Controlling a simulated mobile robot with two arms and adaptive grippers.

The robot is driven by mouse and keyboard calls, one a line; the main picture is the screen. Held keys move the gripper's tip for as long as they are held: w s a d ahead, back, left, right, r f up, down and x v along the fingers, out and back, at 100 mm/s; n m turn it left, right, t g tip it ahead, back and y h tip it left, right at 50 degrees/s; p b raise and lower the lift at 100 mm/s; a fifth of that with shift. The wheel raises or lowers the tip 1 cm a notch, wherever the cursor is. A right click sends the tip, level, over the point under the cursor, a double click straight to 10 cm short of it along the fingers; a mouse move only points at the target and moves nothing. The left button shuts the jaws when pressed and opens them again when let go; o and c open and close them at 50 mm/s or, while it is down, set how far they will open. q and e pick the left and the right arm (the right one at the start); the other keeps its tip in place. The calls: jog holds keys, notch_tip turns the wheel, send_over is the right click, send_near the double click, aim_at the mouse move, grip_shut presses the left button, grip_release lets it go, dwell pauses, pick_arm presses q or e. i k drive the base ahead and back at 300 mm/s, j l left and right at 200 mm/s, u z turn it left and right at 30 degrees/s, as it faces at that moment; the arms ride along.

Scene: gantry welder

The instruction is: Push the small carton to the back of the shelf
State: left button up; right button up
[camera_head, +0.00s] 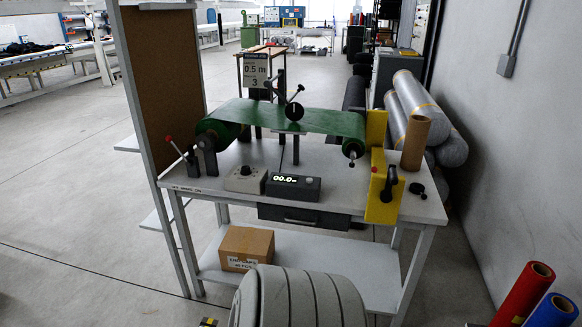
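The small carton (246,248) is a closed brown cardboard box with dark print on its front. It sits upright on the left part of the light grey lower shelf (350,272) under the workbench, near the shelf's front edge. Bare shelf shows to its right. The surface directly behind the carton is hidden by the carton. Neither of my grippers can be made out in this view, and nothing is seen touching the carton.
The workbench (225,192) above carries a green belt (330,120), a control box (293,187) and a yellow bracket (381,200). A brown board panel (160,75) stands at its left. A grey ribbed rounded object (300,300) hides the shelf's front middle. Rolls (522,294) stand lower right.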

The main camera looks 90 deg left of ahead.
aim_at(241, 249)
jog(key=u, duration=3.15)
jog(key=i+u, duration=0.45)
jog(key=i, duration=0.25)
jog(key=i+l+u, duration=0.2)
jog(key=i+u, duration=0.3)
jog(key=i, duration=0.2)
